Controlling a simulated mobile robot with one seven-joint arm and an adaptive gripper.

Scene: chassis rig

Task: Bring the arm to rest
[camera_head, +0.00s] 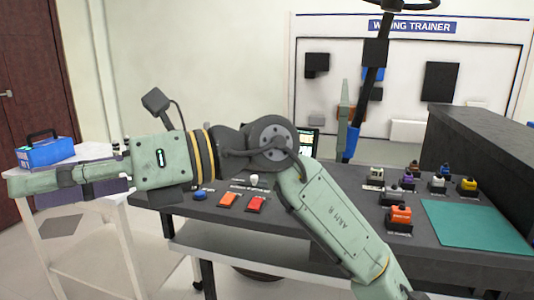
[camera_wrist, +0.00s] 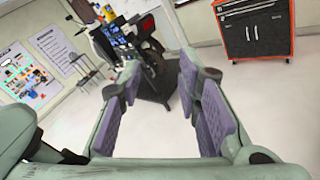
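My arm (camera_head: 335,225) rises from the lower right of the head view, bends at a round grey joint and reaches left. My gripper (camera_head: 28,186) is at the far left, pointing left at the height of a white side table. In the wrist view my gripper (camera_wrist: 158,80) has its two purple-padded fingers spread well apart, with nothing between them. The forearm hides part of the dark workbench (camera_head: 330,245) behind it.
A blue case (camera_head: 46,151) stands on the white table (camera_head: 110,205) near the gripper. The wrist view shows open floor, a dark stand (camera_wrist: 152,82) and an orange-framed cabinet (camera_wrist: 256,30).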

